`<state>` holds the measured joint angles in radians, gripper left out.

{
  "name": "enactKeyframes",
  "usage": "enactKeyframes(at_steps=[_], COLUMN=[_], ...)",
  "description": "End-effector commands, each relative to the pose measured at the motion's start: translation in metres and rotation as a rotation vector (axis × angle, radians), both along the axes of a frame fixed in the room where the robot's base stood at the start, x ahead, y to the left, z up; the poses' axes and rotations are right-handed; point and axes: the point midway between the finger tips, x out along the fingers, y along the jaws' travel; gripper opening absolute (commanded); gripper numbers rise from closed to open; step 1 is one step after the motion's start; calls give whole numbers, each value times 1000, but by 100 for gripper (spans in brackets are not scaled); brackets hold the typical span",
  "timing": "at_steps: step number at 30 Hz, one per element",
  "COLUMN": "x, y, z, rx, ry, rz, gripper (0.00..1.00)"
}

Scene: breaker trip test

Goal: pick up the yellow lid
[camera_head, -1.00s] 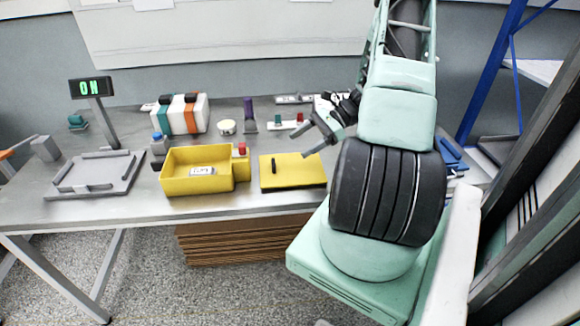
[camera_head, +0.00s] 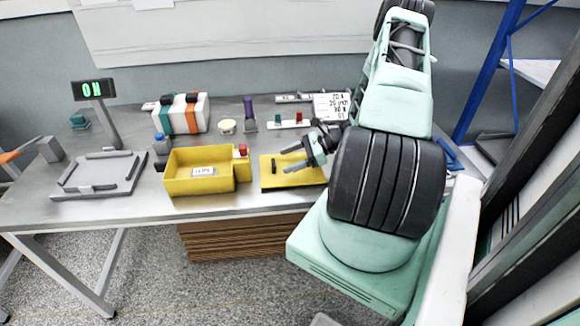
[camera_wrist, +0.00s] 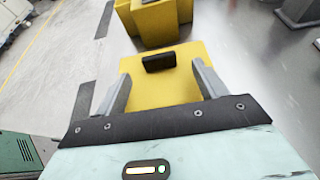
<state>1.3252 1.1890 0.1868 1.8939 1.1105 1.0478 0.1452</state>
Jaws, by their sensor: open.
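The yellow lid (camera_head: 268,180) is a flat square plate with a black bar handle (camera_head: 274,167) on top. It lies on the grey metal table, just right of the yellow box. In the wrist view the lid (camera_wrist: 180,68) lies ahead of my gripper, with its handle (camera_wrist: 158,62) standing beyond the fingertips and roughly between them. My gripper (camera_head: 286,160) is open and empty, its fingers reaching over the right part of the lid. In the wrist view both fingers of my gripper (camera_wrist: 162,80) are spread wide. The lid's right side is partly hidden by my gripper in the head view.
The open yellow box (camera_head: 205,187) with a label and a red button stands left of the lid. Behind are a white breaker block (camera_head: 181,113), a purple-topped part (camera_head: 249,113) and a white sign (camera_head: 330,106). A grey tray (camera_head: 98,174) and a display (camera_head: 93,89) stand at left.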

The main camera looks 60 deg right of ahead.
Motion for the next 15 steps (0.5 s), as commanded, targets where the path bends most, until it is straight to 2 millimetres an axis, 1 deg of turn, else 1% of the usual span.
enactKeyframes(at_steps=[5, 9, 15], x=[10, 26, 40], y=[10, 24, 35], z=[0, -1, -12], rx=[2, 2, 0], ry=[1, 1, 1], rz=[2, 2, 0], gripper=[71, 71, 71])
